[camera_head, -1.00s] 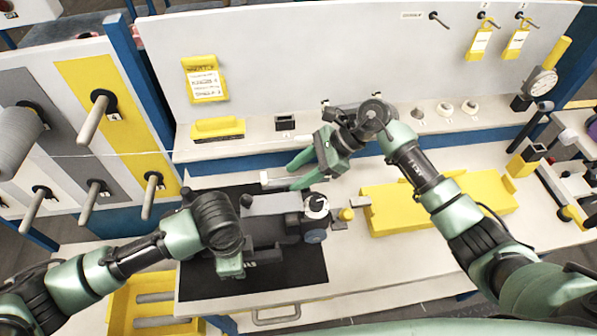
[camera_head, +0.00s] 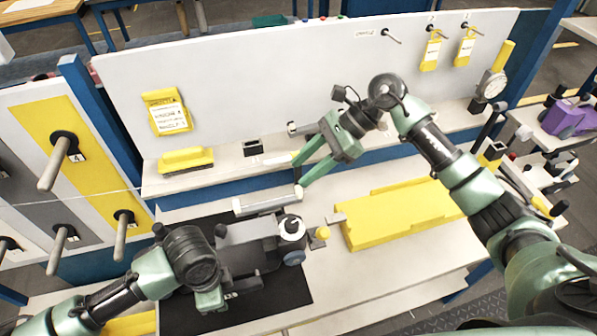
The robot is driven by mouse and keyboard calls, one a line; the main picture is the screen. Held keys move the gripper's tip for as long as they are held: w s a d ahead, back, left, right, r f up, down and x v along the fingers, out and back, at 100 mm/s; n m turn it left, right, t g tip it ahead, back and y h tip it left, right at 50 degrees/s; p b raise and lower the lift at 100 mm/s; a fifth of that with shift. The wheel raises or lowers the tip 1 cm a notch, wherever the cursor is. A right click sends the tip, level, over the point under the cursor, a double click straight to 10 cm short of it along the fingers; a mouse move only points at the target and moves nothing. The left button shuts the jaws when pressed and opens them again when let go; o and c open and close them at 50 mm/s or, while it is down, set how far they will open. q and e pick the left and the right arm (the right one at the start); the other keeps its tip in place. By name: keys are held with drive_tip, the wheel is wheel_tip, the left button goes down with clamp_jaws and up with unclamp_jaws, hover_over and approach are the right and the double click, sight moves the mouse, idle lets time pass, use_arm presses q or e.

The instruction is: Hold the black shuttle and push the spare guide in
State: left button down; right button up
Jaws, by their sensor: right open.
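The black shuttle (camera_head: 246,236) lies on the black mat (camera_head: 284,296), with a white-topped round part at its right end. A small yellow piece (camera_head: 322,233) sticks out just beyond that end; I cannot tell for sure whether it is the spare guide. My left gripper (camera_head: 222,297) is low at the shuttle's near left side. Its fingertips are largely hidden, so its grip is unclear.
A pale grey bar (camera_head: 267,201) lies behind the shuttle, close below my right fingertips. The front right of the table is clear.

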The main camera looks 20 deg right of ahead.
idle(0.4)
use_arm(q)
drive_tip(key=c, duration=1.2)
unclamp_jaws()
drive_tip(key=shift+o, duration=0.2)
